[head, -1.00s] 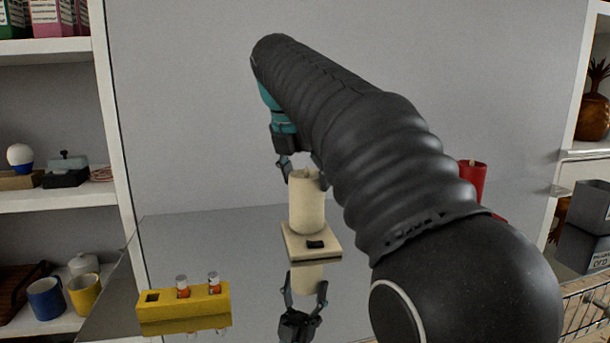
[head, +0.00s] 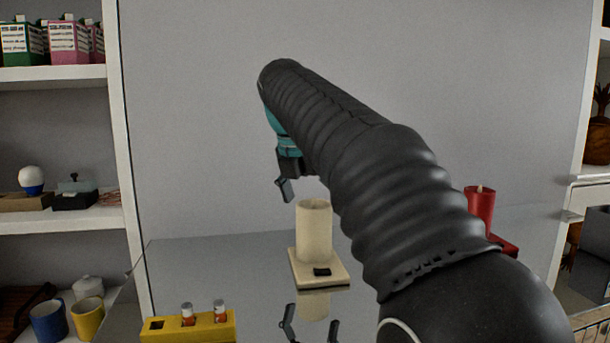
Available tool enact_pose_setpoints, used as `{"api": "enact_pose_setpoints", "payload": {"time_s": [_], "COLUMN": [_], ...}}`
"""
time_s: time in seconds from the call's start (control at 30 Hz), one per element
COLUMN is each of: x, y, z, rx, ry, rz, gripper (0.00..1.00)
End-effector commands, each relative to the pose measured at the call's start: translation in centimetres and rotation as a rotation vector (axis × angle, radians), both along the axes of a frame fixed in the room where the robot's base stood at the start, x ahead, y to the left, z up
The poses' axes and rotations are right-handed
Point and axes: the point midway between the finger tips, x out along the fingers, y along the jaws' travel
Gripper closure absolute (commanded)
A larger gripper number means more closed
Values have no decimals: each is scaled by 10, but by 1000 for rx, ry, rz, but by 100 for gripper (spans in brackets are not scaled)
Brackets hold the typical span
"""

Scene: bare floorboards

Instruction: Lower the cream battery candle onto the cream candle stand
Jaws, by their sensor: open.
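The cream battery candle (head: 314,232) stands upright on the cream candle stand (head: 319,284), a flat square base with a small dark patch near its front edge. The stand rests on a glossy, mirror-like table top. My gripper (head: 290,192) is open above and slightly left of the candle, apart from it. One finger shows clearly; the other is largely hidden behind my arm. The open fingers also show as a reflection in the table top below the stand.
A yellow holder (head: 205,328) with two small orange-and-white items is at the front left. A red candle (head: 480,207) stands to the right, partly behind my arm. White shelves (head: 60,221) with mugs and boxes are at the left.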

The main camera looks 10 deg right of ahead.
Motion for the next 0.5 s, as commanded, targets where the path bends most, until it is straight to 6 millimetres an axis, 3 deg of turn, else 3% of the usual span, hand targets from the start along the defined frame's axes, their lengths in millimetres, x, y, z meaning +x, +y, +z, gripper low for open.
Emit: {"api": "enact_pose_setpoints", "payload": {"time_s": [0.5], "x": [-22], "y": [23], "z": [75], "rx": [0], "ry": [-2], "rz": [2], "gripper": [0]}}
